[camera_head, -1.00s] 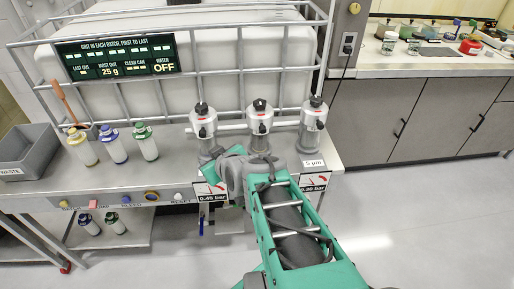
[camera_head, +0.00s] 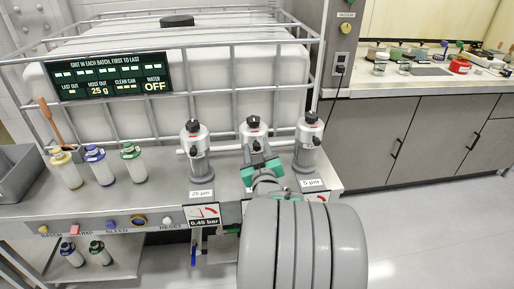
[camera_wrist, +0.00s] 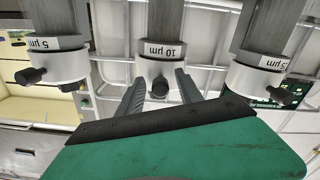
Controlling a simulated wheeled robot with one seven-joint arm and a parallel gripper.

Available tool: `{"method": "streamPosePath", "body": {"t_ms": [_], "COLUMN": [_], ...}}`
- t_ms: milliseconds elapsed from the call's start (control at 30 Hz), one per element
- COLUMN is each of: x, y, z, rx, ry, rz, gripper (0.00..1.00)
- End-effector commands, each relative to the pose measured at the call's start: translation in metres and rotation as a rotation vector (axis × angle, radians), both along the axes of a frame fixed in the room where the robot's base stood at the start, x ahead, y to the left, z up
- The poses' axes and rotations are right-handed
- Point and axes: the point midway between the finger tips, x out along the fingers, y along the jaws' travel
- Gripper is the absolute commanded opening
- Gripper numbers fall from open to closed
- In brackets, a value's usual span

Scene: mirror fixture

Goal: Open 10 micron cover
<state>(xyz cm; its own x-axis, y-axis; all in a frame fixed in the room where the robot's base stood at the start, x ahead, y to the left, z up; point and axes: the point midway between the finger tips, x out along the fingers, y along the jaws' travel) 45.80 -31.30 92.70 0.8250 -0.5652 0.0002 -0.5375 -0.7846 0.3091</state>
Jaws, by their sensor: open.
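Three grey filter housings with pale caps and black knobs stand in a row on the bench. The middle one, the 10 µm housing, has its cover (camera_head: 254,134) on. In the wrist view, which is upside down, the 10 µm cover (camera_wrist: 158,68) is a pale collar with a dark knob (camera_wrist: 160,88). My gripper (camera_head: 262,166) is in front of the middle housing and hides its lower part. In the wrist view my gripper (camera_wrist: 159,80) is open, with its fingers on either side of the 10 µm knob. Contact cannot be told.
The 25 µm housing (camera_head: 195,142) stands left and the 5 µm housing (camera_head: 308,140) right, both close by. Behind is a caged white tank (camera_head: 200,75). Several capped bottles (camera_head: 99,165) stand at the left. A pressure gauge (camera_head: 203,215) and buttons line the bench front.

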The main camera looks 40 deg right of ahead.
Motion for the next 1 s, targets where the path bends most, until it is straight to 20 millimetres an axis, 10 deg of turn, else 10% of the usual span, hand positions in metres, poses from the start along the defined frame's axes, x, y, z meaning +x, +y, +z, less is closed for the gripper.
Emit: {"method": "streamPosePath", "body": {"t_ms": [667,1000], "x": [-0.0003,-0.0003], "y": [0.0003,0.0005], "z": [-0.0003,-0.0003], "rx": [0.0,0.001], "ry": [0.0,0.0], "rz": [0.0,0.001], "gripper": [0.01,0.0]}}
